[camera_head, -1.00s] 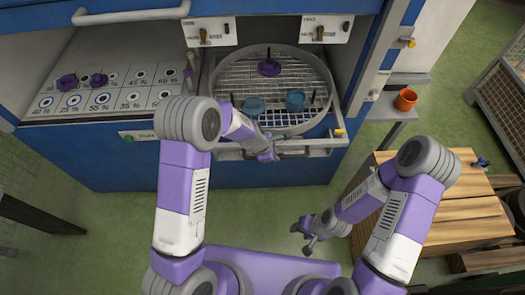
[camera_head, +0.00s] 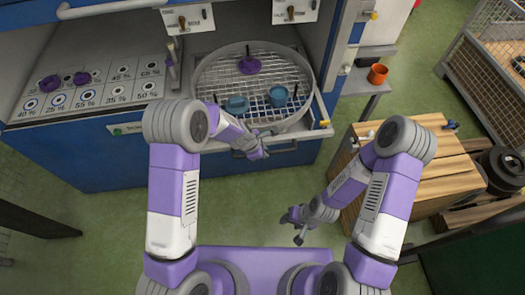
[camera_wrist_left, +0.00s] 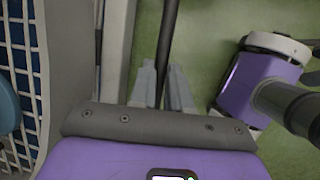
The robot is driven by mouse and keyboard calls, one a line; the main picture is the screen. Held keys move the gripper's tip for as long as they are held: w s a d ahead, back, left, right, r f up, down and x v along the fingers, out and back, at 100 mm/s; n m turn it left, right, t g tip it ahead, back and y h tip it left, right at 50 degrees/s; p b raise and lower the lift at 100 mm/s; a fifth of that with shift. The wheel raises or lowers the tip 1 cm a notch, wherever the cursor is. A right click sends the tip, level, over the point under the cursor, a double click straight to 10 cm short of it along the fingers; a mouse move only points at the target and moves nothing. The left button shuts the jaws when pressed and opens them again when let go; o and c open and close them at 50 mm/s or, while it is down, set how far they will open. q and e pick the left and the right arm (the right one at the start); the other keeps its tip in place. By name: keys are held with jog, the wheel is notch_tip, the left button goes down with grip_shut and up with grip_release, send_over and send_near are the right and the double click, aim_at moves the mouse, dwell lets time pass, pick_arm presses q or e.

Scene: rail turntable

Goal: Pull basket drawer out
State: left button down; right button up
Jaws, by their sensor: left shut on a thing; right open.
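The round wire basket drawer (camera_head: 219,78) sits in the blue cabinet's opening, its rim overlapping the cabinet's front edge. It holds a purple piece (camera_head: 249,65) and two blue cup-like pieces (camera_head: 237,104) (camera_head: 278,96). My left gripper (camera_head: 262,153) is at the handle bar (camera_head: 296,145) in front of the basket. The left wrist view shows its fingers (camera_wrist_left: 162,90) shut on this dark bar (camera_wrist_left: 169,30), one on each side. My right gripper (camera_head: 292,227) is open and empty, low over the floor, apart from the cabinet.
A marked panel (camera_head: 115,93) with purple pieces lies left of the basket. An orange cup (camera_head: 377,74) stands on a side shelf (camera_head: 360,86) to the right. A wooden crate (camera_head: 435,170) stands near my right arm. Green floor (camera_head: 245,215) is clear before the cabinet.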

pick_arm(q)
jog(key=c, duration=1.1)
grip_release()
jog(key=shift+w, duration=0.1)
jog(key=p+v, duration=0.1)
jog(key=v, duration=0.6)
jog(key=shift+r+p, duration=0.25)
jog(key=shift+p, duration=0.1)
jog(key=shift+s+a, duration=0.1)
jog(key=shift+s, duration=0.1)
